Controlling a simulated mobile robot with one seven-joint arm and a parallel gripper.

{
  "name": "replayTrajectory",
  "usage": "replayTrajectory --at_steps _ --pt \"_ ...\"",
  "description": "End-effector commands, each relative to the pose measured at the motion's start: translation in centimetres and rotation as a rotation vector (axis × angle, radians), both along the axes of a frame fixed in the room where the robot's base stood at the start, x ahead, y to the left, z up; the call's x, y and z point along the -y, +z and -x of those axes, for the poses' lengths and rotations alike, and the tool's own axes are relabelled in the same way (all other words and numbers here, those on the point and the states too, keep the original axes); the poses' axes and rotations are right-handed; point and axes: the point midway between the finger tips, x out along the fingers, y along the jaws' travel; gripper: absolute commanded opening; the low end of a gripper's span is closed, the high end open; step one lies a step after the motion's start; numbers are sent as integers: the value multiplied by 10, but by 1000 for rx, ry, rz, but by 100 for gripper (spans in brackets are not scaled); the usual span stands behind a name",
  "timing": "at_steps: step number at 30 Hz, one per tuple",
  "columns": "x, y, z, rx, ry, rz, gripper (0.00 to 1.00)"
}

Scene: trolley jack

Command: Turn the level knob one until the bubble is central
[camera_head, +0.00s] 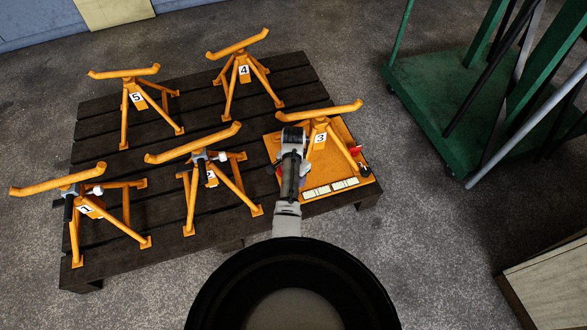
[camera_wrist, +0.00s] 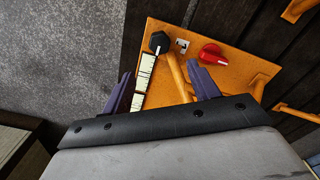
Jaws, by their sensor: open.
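An orange board (camera_head: 332,173) lies on the right end of the dark pallet, under the stand marked 3 (camera_head: 320,137). A white strip (camera_head: 331,188) in segments runs along its near edge; it also shows in the wrist view (camera_wrist: 143,80). I cannot make out the bubble's position. In the wrist view a black many-sided knob (camera_wrist: 159,42) stands by the strip's end, and a red knob (camera_wrist: 211,54) lies to its right. I cannot tell which is knob one. My gripper (camera_wrist: 160,70) is open and empty, its purple fingers spread over the board, apart from both knobs.
Several numbered orange stands, such as stand 5 (camera_head: 136,97) and stand 4 (camera_head: 244,72), stand on the slatted pallet (camera_head: 200,116). A green trolley (camera_head: 440,90) with upright bars is at the upper right. Concrete floor is clear between it and the pallet.

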Motion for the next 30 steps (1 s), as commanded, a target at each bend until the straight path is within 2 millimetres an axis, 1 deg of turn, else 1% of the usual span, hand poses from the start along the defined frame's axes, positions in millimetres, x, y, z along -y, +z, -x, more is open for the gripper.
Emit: replayTrajectory --at_steps 1,6,24,26,27,29,30 --pt "0 9 0 1 0 0 60" --pt "0 23 0 0 0 0 60" --pt "0 26 0 1 1 1 60" --pt "-3 30 -4 17 10 2 60" --pt "-6 35 -10 43 24 5 60" --pt "-15 50 -24 106 60 11 60" --pt "-24 64 -36 165 90 16 60"
